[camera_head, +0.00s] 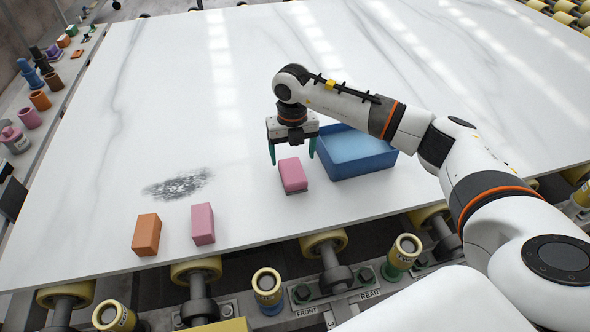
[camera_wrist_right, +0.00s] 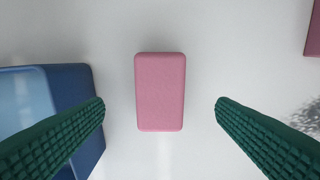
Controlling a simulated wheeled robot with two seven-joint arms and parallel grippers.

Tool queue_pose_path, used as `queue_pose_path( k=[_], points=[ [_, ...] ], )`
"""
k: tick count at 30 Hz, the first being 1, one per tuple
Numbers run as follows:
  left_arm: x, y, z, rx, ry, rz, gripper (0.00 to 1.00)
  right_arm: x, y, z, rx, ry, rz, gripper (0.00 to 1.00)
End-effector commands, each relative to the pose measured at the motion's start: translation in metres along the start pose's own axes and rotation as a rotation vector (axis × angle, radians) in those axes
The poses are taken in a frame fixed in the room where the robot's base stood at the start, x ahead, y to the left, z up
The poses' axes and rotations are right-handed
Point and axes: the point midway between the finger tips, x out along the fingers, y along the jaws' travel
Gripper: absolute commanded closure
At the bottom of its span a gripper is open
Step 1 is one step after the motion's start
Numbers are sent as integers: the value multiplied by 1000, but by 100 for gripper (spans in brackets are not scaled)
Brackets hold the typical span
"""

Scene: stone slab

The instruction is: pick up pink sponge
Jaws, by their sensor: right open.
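A pink sponge (camera_head: 293,173) with a darker underside lies on the white stone slab, just left of the blue tray. My right gripper (camera_head: 292,154) is open above it, with its green fingers apart. In the right wrist view the pink sponge (camera_wrist_right: 160,92) sits between the two fingertips (camera_wrist_right: 160,103), with a gap on both sides and no contact seen. A second pink block (camera_head: 203,224) lies farther left near the slab's front edge; a corner of a pink block also shows at the top right of the right wrist view (camera_wrist_right: 313,30). My left gripper is not in view.
The blue tray (camera_head: 342,175) stands close to the right of the sponge. An orange block (camera_head: 146,235) lies at the front left. A dark smudge (camera_head: 178,185) marks the slab (camera_head: 150,90). Rollers line the front edge. The back of the slab is clear.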

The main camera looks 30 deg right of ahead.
Motion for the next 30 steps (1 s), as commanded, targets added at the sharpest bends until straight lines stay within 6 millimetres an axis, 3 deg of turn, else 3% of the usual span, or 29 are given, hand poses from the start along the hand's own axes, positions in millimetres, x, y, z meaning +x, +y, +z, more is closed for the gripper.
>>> queue_pose_path(
  k=[7,18,27,30],
  points=[
    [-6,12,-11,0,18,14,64,26,0,-1,1,-1,1,20],
    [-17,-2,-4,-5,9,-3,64,71,0,-12,1,-2,0,20],
    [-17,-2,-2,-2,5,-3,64,78,0,-12,-1,1,0,20],
    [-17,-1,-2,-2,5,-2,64,78,0,-12,0,1,0,33]
  ],
)
